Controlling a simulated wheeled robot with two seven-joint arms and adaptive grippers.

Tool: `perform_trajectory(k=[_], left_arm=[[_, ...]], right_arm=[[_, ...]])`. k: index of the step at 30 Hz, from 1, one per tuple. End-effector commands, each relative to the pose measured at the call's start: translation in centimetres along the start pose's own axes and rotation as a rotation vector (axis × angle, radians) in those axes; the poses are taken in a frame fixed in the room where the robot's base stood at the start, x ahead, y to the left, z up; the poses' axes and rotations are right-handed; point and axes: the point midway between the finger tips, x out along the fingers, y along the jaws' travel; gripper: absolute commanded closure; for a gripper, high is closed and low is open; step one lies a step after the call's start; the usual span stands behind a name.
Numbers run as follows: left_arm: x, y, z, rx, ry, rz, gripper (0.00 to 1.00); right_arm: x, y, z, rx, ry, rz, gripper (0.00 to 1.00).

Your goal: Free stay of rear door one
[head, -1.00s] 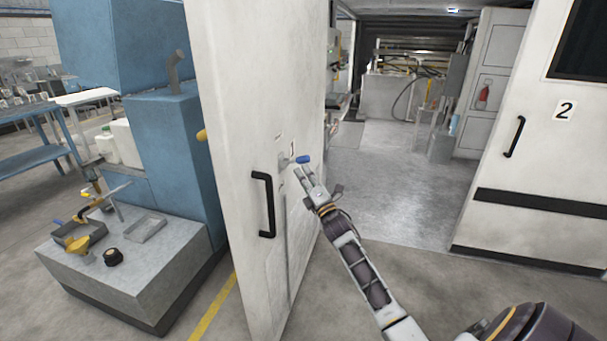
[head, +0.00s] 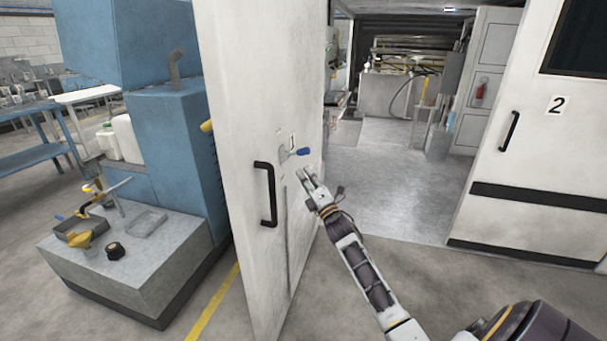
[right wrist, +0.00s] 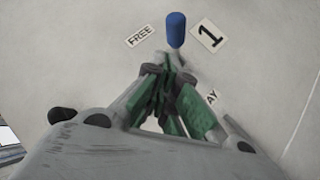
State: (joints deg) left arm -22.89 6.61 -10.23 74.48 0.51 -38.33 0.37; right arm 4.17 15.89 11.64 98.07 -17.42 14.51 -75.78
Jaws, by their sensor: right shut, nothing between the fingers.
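The white door with the plate "1" (head: 238,110) stands open at the centre of the head view. Its stay lever has a blue grip (head: 303,152) that points right and slightly up. In the right wrist view the blue grip (right wrist: 176,30) lies between the "FREE" label (right wrist: 141,36) and the "1" plate (right wrist: 209,35). A label ending in "AY" (right wrist: 212,97) is partly hidden by a finger. My right gripper (head: 306,172) is shut and empty, just below the blue grip and apart from it in the head view. The lever's base is partly hidden in the wrist view. My left gripper is out of view.
A black pull handle (head: 266,195) sits on the door, left of my gripper. A blue machine (head: 165,150) with a grey block (head: 125,265) stands to the left. Door 2 (head: 500,190) is at the right. Open floor lies between the doors.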

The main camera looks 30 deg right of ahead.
Motion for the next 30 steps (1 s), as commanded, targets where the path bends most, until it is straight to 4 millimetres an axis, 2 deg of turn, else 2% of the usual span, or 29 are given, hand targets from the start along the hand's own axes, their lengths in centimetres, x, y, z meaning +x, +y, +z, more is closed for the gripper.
perform_trajectory(k=[19, 30], left_arm=[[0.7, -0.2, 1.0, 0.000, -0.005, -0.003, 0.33], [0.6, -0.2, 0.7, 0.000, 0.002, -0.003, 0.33]], right_arm=[[-4.9, 1.5, 1.0, 0.001, 0.000, 0.000, 1.00], [-7.5, 2.3, 1.6, 0.000, 0.000, 0.001, 1.00]])
